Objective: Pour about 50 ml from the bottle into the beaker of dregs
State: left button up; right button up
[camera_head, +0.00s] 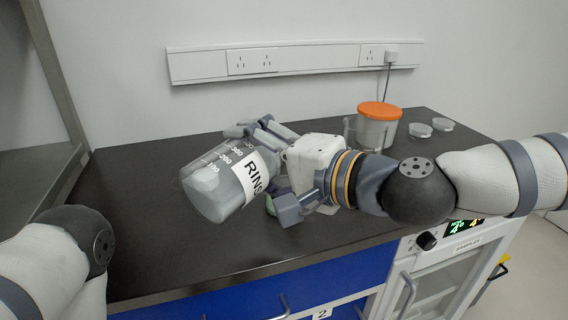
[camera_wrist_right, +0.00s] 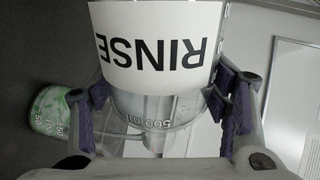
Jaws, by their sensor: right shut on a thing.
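The clear bottle (camera_head: 218,186) with a white RINSE label and a graduated scale is tilted far over in the head view, its base toward the left. My right gripper (camera_head: 262,166) is shut around it. The wrist view shows the bottle's label (camera_wrist_right: 157,45) close up between the gripper's two fingers (camera_wrist_right: 160,100). A small beaker (camera_wrist_right: 50,110) with green on it and marks such as 50 and 100 shows at the left of the wrist view. In the head view only a green patch of it (camera_head: 271,205) shows by the gripper. The bottle's mouth is hidden in the head view. My left gripper is out of view.
A tub with an orange lid (camera_head: 379,111) stands at the back of the black bench (camera_head: 140,235), with two shallow dishes (camera_head: 420,130) to its right. A socket rail (camera_head: 290,60) runs along the wall. The bench's left part is clear.

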jog(key=shift+r, duration=0.25)
dwell(0.7)
